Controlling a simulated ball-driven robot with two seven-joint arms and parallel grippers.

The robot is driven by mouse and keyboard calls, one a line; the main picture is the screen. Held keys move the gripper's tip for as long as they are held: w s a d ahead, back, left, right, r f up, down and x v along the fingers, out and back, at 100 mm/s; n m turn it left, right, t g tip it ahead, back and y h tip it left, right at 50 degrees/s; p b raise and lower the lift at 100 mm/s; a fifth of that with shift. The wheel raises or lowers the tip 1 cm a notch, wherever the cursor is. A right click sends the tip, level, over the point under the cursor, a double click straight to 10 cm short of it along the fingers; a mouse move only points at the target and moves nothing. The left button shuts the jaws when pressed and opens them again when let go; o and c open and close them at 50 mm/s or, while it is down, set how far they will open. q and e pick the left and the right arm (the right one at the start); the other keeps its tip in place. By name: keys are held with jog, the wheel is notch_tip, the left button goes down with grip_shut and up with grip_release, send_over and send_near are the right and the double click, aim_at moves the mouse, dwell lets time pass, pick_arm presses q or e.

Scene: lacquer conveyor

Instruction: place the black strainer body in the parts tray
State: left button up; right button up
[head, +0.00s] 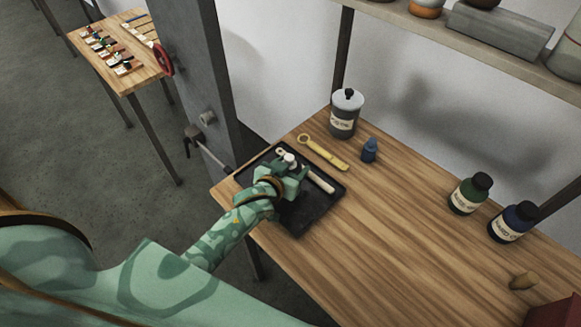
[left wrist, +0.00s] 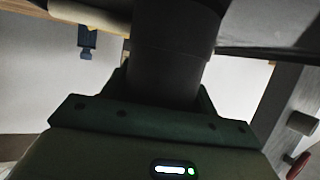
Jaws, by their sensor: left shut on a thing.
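My left gripper (head: 284,178) reaches over the black parts tray (head: 308,222) on the wooden table. In the left wrist view it is shut on a dark cylindrical body, the black strainer body (left wrist: 176,50), which fills the space between the jaws. In the head view the strainer is mostly hidden by the gripper and hard to tell from the dark tray. I cannot tell whether it touches the tray floor. A pale rod-like part (head: 319,180) lies in the tray beside the gripper. My right gripper is not in view.
A yellow wrench-like tool (head: 323,153), a grey jar (head: 346,113) and a small blue bottle (head: 369,150) stand or lie behind the tray. Green (head: 470,193) and blue (head: 512,222) bottles stand at right. A grey post (head: 213,80) rises left. The table's middle is clear.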

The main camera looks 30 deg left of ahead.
pick_arm(q)
jog(key=o, duration=1.1)
jog(key=shift+f, duration=0.15)
jog(key=shift+o, duration=0.2)
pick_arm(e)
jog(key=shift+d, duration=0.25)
pick_arm(q)
jog(key=shift+s+r, duration=0.1)
jog(key=shift+r, duration=0.15)
jog(key=p+v, duration=0.2)
jog(key=v, duration=0.9)
jog(key=shift+s+r, duration=0.2)
jog(key=shift+s, duration=0.15)
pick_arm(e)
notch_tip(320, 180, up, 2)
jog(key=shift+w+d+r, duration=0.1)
pick_arm(q)
jog(key=shift+a, duration=0.1)
